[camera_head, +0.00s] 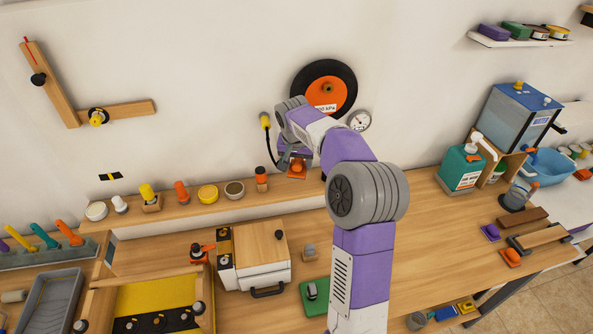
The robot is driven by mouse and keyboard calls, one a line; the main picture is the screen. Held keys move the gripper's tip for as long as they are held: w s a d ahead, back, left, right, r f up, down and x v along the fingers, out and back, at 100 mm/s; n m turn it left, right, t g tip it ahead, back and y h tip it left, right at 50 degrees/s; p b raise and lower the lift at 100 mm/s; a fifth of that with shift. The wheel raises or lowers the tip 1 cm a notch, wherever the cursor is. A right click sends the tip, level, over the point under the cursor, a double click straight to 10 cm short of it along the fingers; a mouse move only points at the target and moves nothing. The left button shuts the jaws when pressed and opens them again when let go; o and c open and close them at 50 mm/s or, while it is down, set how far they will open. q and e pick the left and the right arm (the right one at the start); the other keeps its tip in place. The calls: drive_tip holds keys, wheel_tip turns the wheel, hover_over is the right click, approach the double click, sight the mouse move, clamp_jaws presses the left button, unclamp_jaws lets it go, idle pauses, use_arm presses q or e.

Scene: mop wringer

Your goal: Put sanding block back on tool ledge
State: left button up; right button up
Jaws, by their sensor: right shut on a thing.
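My right gripper (295,158) is at the wall end of my purple and white arm, over the right part of the long wooden tool ledge (215,203). It is shut on a small orange block (297,172), which looks like the sanding block and is partly hidden by the gripper. The block is at or just above the ledge top; I cannot tell whether it touches. My left gripper is not in view.
A black and orange disc (324,88) and a gauge (358,121) are on the wall behind.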

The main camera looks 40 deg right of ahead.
sight(297, 181)
drive_tip(key=x, duration=0.2)
drive_tip(key=shift+w+d+f, duration=0.1)
drive_tip(key=shift+w+f, duration=0.15)
drive_tip(key=shift+w, duration=0.15)
wheel_tip(297, 181, down, 4)
drive_tip(key=shift+r, duration=0.2)
drive_tip(key=shift+w+d+f, duration=0.15)
drive_tip(key=shift+w+f, duration=0.05)
drive_tip(key=shift+f, duration=0.3)
drive_tip(key=shift+f, duration=0.2)
drive_tip(key=o, duration=1.1)
drive_tip(key=shift+r, duration=0.1)
